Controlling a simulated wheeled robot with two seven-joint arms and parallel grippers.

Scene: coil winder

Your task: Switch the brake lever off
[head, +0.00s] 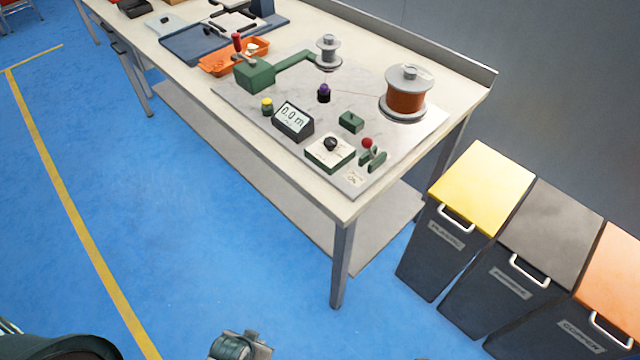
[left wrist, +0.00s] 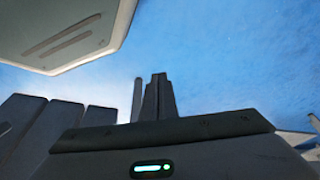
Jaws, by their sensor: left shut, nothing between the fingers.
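The brake lever (head: 367,143) has a red ball knob and stands between small green brackets near the front right corner of the winder's base plate (head: 408,143). A small label card (head: 354,179) lies in front of it; its print is too small to read. My left gripper shows in the left wrist view (left wrist: 157,98) with its fingers together and nothing between them. It is far from the lever, low over the blue floor. My right gripper is in neither view.
A black-knobbed control box (head: 330,153), a length display (head: 293,120) and a copper wire spool (head: 406,92) stand near the lever. Yellow, grey and orange lidded bins (head: 483,185) stand right of the table (head: 345,213).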

